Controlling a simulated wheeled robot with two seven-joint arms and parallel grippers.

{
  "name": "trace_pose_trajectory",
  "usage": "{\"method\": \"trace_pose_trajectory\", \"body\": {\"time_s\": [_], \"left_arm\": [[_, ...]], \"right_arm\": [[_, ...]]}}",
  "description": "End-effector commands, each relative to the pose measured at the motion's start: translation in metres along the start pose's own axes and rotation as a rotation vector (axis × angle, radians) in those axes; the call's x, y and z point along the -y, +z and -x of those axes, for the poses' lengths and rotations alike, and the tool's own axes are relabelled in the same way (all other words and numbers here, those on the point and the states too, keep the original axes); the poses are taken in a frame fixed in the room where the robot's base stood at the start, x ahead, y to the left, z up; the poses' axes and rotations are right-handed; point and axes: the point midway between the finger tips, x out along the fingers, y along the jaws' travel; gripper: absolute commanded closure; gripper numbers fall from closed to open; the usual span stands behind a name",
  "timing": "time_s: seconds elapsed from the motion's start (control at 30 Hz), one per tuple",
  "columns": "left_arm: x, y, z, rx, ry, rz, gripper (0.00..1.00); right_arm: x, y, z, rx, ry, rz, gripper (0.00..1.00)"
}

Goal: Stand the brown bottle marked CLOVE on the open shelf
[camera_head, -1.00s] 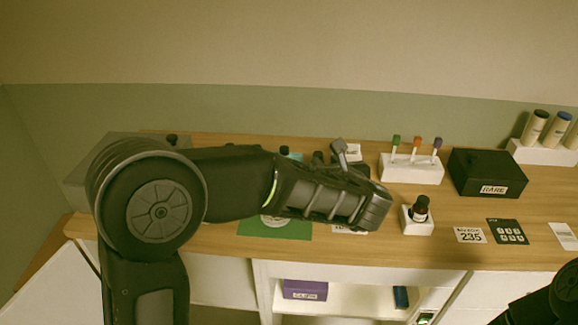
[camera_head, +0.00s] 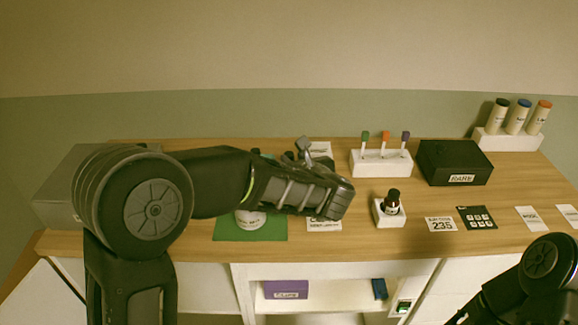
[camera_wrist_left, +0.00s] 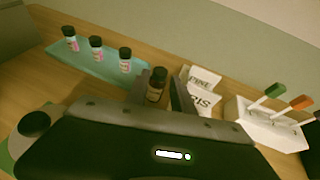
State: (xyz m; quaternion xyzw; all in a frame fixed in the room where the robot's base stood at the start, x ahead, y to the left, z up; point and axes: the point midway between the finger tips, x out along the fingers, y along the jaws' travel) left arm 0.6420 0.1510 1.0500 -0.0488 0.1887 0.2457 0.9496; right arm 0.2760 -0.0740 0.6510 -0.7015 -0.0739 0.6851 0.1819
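A brown bottle with a black cap (camera_wrist_left: 157,85) stands between the two fingers of my left gripper (camera_wrist_left: 163,92) in the left wrist view. The fingers look apart, with a narrow gap on the bottle's right side; its label is not readable. In the head view my left gripper (camera_head: 305,155) is over the table, and its own forearm hides most of it. Another dark bottle (camera_head: 392,203) sits in a white holder. An open shelf compartment (camera_head: 335,297) lies under the tabletop, with a purple box (camera_head: 286,289) inside. My right gripper is out of the picture.
Three bottles with pink labels (camera_wrist_left: 96,48) stand on a teal mat (camera_wrist_left: 83,62). A white block with coloured sticks (camera_head: 381,163), a black RARE box (camera_head: 455,163) and several cards stand to the right. A green mat (camera_head: 225,232) lies at the front. The shelf's middle is clear.

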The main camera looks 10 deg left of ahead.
Motion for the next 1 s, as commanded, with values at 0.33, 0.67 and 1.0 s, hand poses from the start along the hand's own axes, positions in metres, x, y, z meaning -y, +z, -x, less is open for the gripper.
{"method": "trace_pose_trajectory", "body": {"time_s": [0.33,0.67,1.0], "left_arm": [[0.001,-0.002,-0.044,-0.001,0.001,0.000,0.71],[0.001,-0.002,-0.045,-0.001,0.000,0.001,0.71],[0.001,-0.002,-0.045,-0.001,0.000,0.000,0.75]], "right_arm": [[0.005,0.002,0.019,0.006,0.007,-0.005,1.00],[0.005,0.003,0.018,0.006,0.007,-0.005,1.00],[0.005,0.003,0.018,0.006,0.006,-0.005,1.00]]}}
